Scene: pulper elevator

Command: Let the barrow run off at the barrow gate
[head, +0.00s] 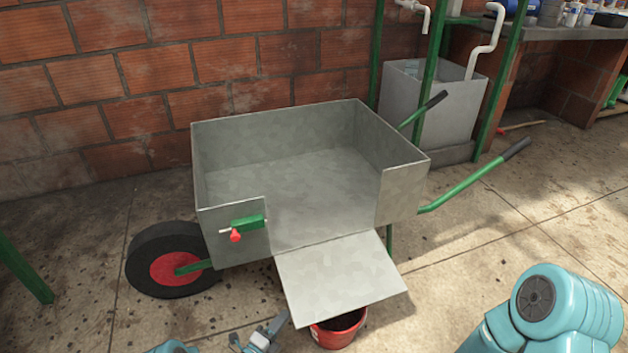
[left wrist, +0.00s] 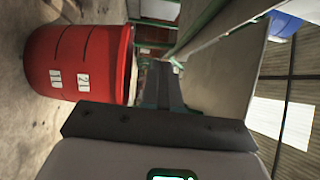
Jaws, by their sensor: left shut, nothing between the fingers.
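The grey sheet-metal barrow (head: 290,185) stands on its wheel and legs against the brick wall. Its tub looks empty. The barrow gate (head: 340,278) is hinged down and slopes outward from the front opening; a grey panel, likely this gate, shows in the left wrist view (left wrist: 222,75). A green latch with a red knob (head: 236,236) sits on the front wall left of the opening. A red bucket (head: 335,335) stands under the gate's outer edge, partly hidden; it also shows in the left wrist view (left wrist: 80,60). My left gripper (head: 272,330) is shut and empty, low beside the bucket.
A black wheel with a red hub (head: 170,268) is at the barrow's left. Green handles (head: 465,190) reach out to the right. A grey tank (head: 440,105) with pipes and a workbench (head: 565,33) stand behind. My right arm fills the lower right corner.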

